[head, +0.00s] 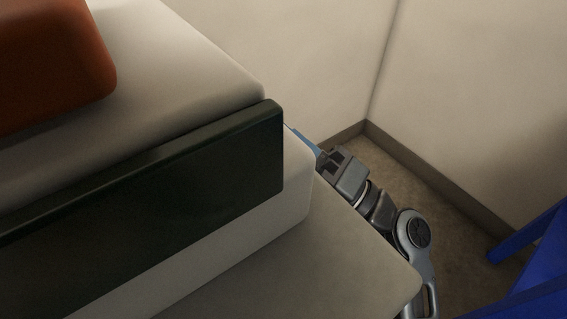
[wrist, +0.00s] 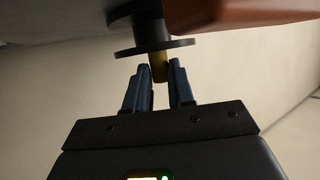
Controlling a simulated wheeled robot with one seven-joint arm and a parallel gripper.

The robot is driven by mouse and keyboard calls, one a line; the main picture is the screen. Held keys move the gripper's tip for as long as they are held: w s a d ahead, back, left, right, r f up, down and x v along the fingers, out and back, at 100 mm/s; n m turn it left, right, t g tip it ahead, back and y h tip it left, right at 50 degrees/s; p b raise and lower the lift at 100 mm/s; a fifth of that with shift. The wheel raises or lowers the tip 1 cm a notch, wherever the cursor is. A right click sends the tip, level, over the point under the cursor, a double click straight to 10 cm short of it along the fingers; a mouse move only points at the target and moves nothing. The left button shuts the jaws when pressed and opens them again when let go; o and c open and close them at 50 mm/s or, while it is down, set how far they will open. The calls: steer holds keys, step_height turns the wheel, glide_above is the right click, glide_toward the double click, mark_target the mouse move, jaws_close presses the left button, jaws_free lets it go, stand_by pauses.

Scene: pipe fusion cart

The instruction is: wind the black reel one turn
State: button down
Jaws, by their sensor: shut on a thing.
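The black reel (wrist: 127,52) shows at the top of the wrist view as a thin flat disc on a darker hub. A short yellow handle (wrist: 158,66) sticks out from its disc. My gripper (wrist: 159,75) has its two blue fingers closed on either side of the yellow handle, with the disc just beyond the fingertips. In the head view my gripper (head: 308,143) reaches behind the corner of a pale box-shaped body, with only some blue finger showing. The reel and its handle are hidden in the head view.
The pale body (head: 205,55) with a dark green panel (head: 230,160) and an orange-red block (head: 55,60) on top fills the left of the head view. Blue bars (head: 530,235) stand at the right. Pale walls (head: 470,90) meet in a corner behind my arm.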

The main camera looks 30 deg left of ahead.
steer(key=f+n+g+y+b, duration=0.1)
steer(key=b, duration=0.2)
steer(key=shift+n+y+b, duration=0.4)
steer(key=shift+d, duration=0.15)
stand_by(0.4)
stand_by(0.3)
steer(key=c, duration=1)
jaws_free()
steer(key=shift+o, duration=0.2)
